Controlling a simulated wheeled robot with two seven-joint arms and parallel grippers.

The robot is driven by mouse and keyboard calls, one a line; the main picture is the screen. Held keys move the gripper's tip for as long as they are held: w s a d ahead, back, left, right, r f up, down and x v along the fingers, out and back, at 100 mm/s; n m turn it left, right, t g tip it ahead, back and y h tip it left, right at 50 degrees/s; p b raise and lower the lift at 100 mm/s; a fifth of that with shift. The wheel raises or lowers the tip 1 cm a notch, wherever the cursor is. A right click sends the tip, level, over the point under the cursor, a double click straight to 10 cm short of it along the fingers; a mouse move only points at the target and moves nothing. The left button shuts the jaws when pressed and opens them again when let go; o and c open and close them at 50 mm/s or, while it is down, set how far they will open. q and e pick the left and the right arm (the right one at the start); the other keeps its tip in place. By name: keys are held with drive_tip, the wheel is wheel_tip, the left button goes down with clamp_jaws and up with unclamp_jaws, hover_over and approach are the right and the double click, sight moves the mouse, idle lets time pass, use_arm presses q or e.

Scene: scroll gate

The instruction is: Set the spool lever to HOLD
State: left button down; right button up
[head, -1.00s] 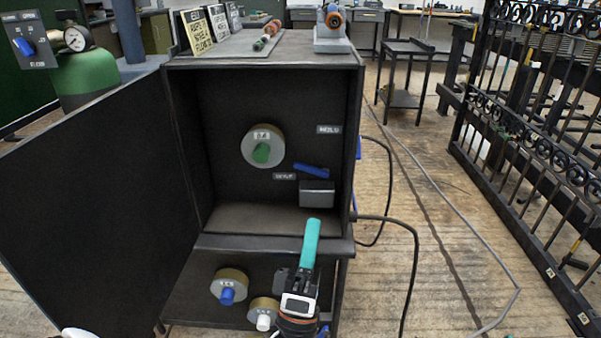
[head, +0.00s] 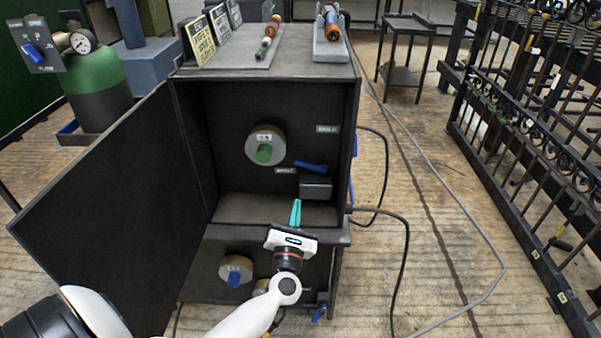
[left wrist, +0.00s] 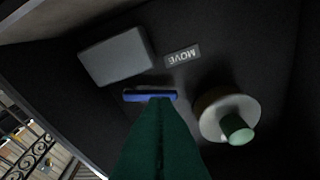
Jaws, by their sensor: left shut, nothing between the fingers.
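The spool lever is a small blue bar (head: 311,167) on the back wall of the open black cabinet (head: 345,232). It lies nearly level in the head view, its left end close to the lower label (head: 286,170). That label reads MOVE in the left wrist view (left wrist: 182,56). An upper label (head: 327,129), too blurred to read, sits higher right. My left gripper (head: 296,203) has its teal fingers shut and empty, below the lever in the picture. In the left wrist view the fingertips (left wrist: 160,100) overlap the blue bar (left wrist: 135,96); contact cannot be told.
A round spool with a green hub (head: 264,146) is left of the lever. A grey box (head: 315,187) sits just below it. The cabinet door (head: 100,210) stands open on the left. More spools, one with a blue hub (head: 236,270), are on the lower shelf.

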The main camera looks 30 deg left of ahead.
sight(301, 185)
use_arm(q)
drive_tip(key=shift+f, duration=0.1)
drive_tip(key=shift+w+a, duration=0.1)
drive_tip(key=x, duration=1)
drive_tip(key=shift+w, duration=0.1)
idle(0.4)
